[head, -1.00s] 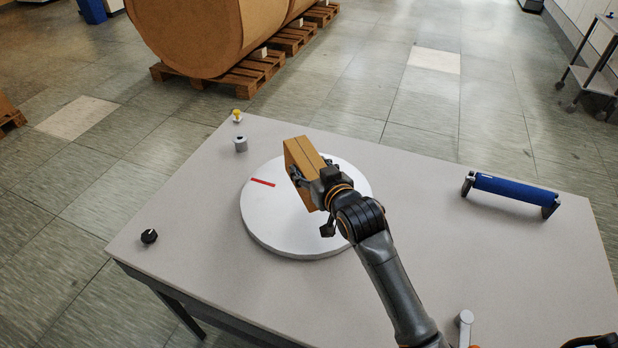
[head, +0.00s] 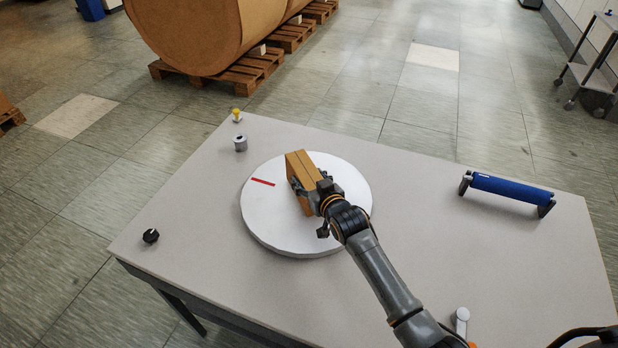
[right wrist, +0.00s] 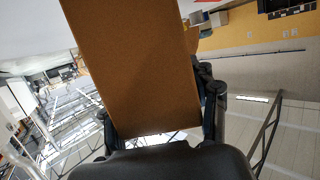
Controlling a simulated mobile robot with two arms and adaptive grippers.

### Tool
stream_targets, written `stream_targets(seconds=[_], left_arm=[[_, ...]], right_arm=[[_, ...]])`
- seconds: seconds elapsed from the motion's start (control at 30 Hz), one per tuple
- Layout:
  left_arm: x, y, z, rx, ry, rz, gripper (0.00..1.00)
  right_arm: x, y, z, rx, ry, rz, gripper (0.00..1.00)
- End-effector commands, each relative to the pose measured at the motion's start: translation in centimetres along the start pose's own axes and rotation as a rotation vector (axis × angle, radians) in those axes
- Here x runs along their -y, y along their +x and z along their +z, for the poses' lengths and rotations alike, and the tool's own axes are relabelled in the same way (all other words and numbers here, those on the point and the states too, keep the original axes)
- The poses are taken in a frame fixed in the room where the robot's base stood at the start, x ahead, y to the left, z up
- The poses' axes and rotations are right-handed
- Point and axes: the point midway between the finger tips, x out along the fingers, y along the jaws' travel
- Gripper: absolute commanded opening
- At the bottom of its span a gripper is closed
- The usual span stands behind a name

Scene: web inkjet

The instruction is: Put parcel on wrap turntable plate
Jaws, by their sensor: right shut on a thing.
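The parcel (head: 301,172) is a brown cardboard box with a seam line along its top. My right gripper (head: 312,190) is shut on it, with the fingers on either side. The parcel is upright over the white round turntable plate (head: 268,222), within its rim; I cannot tell whether its underside touches the plate. A red stripe marks the plate left of the parcel. In the right wrist view the parcel (right wrist: 135,65) fills the middle, between the fingers. My left gripper is not in view.
The grey table (head: 430,225) has free room right of the plate. A blue roller (head: 507,188) lies at the right. A black knob (head: 151,236), a grey cylinder (head: 240,143) and a yellow-topped piece (head: 237,115) stand at the left. A white handle (head: 462,318) is near the front.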

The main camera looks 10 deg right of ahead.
Motion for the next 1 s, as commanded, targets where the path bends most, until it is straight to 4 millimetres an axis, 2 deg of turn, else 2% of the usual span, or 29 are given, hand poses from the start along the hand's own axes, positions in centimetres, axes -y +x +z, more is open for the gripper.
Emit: stream_targets(seconds=[0.17,0.2,0.33,0.77,0.87,1.0], left_arm=[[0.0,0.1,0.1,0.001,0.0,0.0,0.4],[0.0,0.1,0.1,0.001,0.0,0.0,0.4],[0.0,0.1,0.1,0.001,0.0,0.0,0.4],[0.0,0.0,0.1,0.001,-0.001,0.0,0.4],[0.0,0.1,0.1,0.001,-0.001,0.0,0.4],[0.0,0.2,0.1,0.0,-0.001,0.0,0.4]], right_arm=[[0.0,0.1,-0.1,-0.005,0.0,0.0,0.04],[0.0,0.1,0.2,0.0,0.0,0.0,0.63],[0.0,0.0,0.2,0.001,0.001,0.0,0.89],[0.0,-0.2,0.0,0.001,0.0,0.0,0.89],[0.0,-1.1,0.1,0.0,0.0,0.0,0.89],[0.0,-3.3,0.1,0.001,0.0,0.001,0.89]])
